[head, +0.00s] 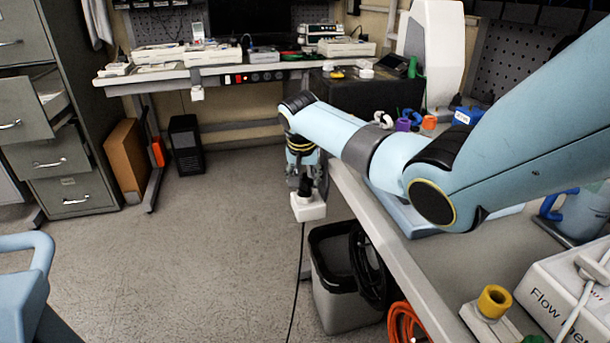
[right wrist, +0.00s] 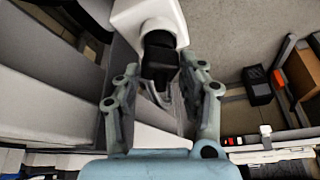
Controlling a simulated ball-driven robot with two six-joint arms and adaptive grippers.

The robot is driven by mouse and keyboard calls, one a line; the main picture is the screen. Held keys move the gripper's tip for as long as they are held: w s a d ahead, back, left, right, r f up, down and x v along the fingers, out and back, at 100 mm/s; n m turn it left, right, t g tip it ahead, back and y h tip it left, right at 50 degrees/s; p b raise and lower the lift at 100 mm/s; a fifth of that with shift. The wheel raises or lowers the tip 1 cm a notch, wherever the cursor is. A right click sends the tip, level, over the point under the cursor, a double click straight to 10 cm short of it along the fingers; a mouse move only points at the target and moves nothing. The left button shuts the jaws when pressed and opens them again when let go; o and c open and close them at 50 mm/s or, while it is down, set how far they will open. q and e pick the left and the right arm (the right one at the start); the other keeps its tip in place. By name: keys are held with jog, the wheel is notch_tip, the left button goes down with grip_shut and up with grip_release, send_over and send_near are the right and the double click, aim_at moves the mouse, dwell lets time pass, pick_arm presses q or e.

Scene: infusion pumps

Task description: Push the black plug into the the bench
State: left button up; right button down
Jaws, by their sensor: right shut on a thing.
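My right gripper (head: 303,183) points down just left of the near bench's (head: 388,255) edge. In the right wrist view, its two fingers (right wrist: 160,72) stand on either side of the black plug (right wrist: 160,58), shut on it. The plug also shows small and dark in the head view (head: 305,188). It meets a white box (head: 309,207), also seen in the right wrist view (right wrist: 150,14). I cannot tell how deep the plug sits in it. A black cord (head: 299,275) hangs below the box. My left gripper is not in view.
A grey bin (head: 337,300) stands on the floor below the near bench, with black cable and an orange coil (head: 405,322) beside it. A far bench (head: 165,74) carries devices, with a power strip on its edge. Filing cabinets (head: 62,160) stand left. The middle floor is clear.

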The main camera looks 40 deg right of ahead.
jog(key=shift+f, duration=0.45)
jog(key=c, duration=0.7)
grip_release()
jog(key=shift+o, duration=0.2)
jog(key=v, duration=1.2)
